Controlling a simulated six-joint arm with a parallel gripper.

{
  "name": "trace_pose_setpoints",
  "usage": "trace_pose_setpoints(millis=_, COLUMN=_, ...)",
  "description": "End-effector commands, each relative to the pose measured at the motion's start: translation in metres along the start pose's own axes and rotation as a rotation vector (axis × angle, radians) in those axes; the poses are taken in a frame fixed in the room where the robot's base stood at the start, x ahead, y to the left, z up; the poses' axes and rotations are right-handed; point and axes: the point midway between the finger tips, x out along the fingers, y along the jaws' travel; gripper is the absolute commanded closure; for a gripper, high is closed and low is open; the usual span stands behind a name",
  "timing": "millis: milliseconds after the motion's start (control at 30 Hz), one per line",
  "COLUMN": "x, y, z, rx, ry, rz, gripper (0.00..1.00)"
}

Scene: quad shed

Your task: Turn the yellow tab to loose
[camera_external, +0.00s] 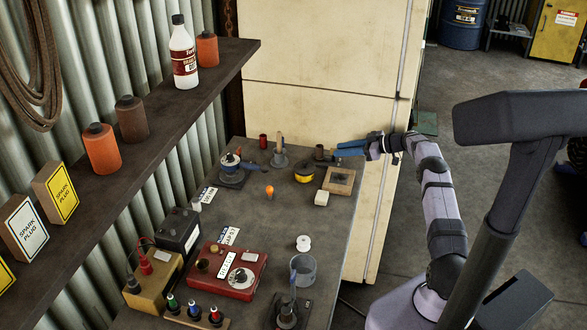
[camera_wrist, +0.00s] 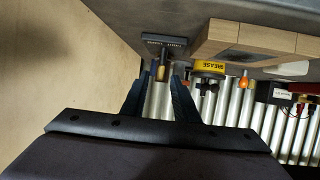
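In the wrist view, a dark plate (camera_wrist: 165,42) with small white lettering, too small to read, carries a narrow tan-yellow piece (camera_wrist: 161,72), probably the tab. My gripper (camera_wrist: 160,82) has its two blue fingers apart, one on each side of that piece in the picture. I see no contact, and cannot tell whether the piece is between the tips or just beyond them. In the outside view my gripper (camera_external: 338,149) reaches left over the bench's far end, beside a small dark fixture (camera_external: 320,153). The tab's own setting cannot be read.
On the bench (camera_external: 262,222), a yellow grease tin (camera_external: 304,174) and a wooden tray (camera_external: 339,181) stand close to my gripper. A cream cabinet (camera_external: 320,50) stands behind the gripper.

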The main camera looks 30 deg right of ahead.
Motion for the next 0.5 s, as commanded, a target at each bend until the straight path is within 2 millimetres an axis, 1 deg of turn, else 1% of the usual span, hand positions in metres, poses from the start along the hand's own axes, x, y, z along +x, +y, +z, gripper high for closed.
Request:
trace_pose_setpoints(millis=100, x=-0.017, y=0.001, z=0.001, rx=-0.002, ry=0.001, rz=0.002, gripper=0.73)
trace_pose_setpoints(millis=300, x=-0.043, y=0.0, z=0.001, rx=-0.001, ry=0.0, rz=0.002, gripper=0.73)
trace_pose_setpoints(millis=500, x=-0.054, y=-0.001, z=0.0, rx=-0.001, ry=0.0, rz=-0.001, gripper=0.73)
